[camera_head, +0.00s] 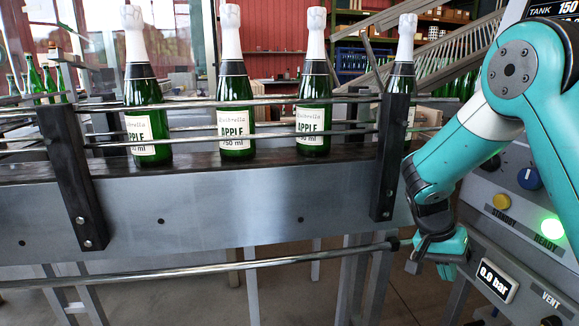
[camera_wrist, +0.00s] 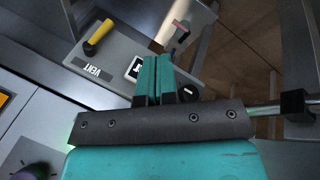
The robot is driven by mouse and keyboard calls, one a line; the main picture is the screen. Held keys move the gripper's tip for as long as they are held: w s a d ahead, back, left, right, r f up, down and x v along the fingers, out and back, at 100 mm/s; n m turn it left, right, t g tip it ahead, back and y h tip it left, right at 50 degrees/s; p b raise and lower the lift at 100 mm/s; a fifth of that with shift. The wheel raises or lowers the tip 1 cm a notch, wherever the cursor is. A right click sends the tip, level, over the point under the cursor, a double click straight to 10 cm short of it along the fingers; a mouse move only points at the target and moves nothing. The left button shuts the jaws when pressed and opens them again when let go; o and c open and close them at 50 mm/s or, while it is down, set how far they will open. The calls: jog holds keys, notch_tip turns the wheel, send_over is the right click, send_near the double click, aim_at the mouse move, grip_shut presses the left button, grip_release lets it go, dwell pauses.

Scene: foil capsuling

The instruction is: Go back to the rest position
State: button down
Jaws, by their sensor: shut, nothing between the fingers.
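My gripper (camera_head: 412,266) hangs at the lower right in the head view, in front of the control panel and beside the end of the lower rail. Its two teal fingers (camera_wrist: 153,72) are pressed together in the wrist view, with nothing between them. In the wrist view, a yellow lever (camera_wrist: 99,37) stands beside the VENT label.
Several green APPLE bottles with white foil tops, one of them here (camera_head: 236,100), stand on the conveyor (camera_head: 180,205) behind guide rails. Dark posts (camera_head: 392,150) hold the rails. A lower rail (camera_head: 200,271) runs along the conveyor's front. The floor shows below.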

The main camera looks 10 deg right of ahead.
jog(key=s+a+r+n+t+y, duration=0.1)
jog(key=s+a+r+n+y, duration=0.15)
jog(key=a+r+n, duration=0.35)
jog(key=s+a+r+n+t+y, duration=0.2)
jog(key=s+a+r, duration=0.15)
jog(key=a, duration=0.45)
jog(key=s+a+r+n+y, duration=0.25)
jog(key=s+a+n, duration=0.2)
jog(key=s, duration=0.35)
jog(key=s+a+r+n+y, duration=0.1)
jog(key=s+a+r+n, duration=0.3)
jog(key=s, duration=0.3)
notch_tip(320, 180, up, 18)
jog(key=a+p, duration=0.1)
jog(key=p, duration=1.7)
jog(key=shift+s+a+p, duration=0.35)
jog(key=shift+p, duration=0.05)
